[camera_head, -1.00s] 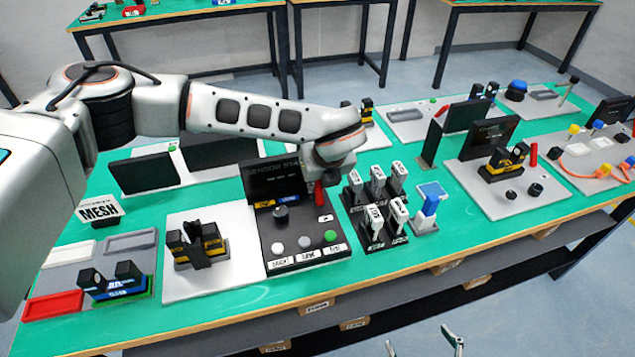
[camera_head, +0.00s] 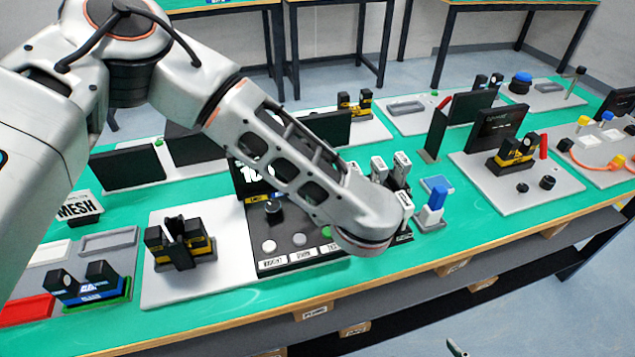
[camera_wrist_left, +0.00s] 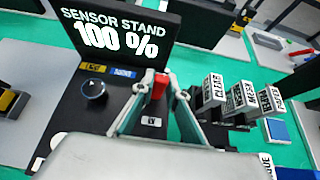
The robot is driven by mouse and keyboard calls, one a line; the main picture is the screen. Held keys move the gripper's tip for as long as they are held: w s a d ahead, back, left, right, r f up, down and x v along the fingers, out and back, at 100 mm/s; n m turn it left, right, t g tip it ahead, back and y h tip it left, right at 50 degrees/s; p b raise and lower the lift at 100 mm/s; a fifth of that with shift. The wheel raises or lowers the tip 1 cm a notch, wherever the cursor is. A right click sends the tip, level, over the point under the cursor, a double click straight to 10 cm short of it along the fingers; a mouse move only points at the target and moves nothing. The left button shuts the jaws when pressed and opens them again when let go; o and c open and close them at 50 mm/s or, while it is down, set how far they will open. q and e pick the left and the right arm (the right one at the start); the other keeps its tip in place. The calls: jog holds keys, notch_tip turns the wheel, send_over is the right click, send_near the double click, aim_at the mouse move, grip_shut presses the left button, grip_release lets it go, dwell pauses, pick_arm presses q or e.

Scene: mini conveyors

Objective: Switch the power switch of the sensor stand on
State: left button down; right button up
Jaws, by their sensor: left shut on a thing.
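The sensor stand (camera_head: 268,228) is a black panel with a dial, coloured buttons and an upright screen. In the left wrist view its screen (camera_wrist_left: 118,38) reads "SENSOR STAND 100 %". The red power switch (camera_wrist_left: 159,86) stands between the fingertips of my left gripper (camera_wrist_left: 163,92), which is shut on it. In the head view my left arm hides the switch and the left fingertips. Only one fingertip of my right gripper (camera_head: 457,347) shows at the bottom edge; the other is out of frame.
Labelled blocks (camera_wrist_left: 240,98) stand close to the right of the stand, with a blue-and-white piece (camera_head: 432,208) beyond them. A white board (camera_head: 165,284) with a black-and-yellow holder (camera_head: 182,243) lies to the left. The bench front strip is clear.

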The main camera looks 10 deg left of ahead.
dwell(0.3)
pick_arm(q)
jog(key=c, duration=2)
grip_release()
jog(key=shift+v, duration=3.8)
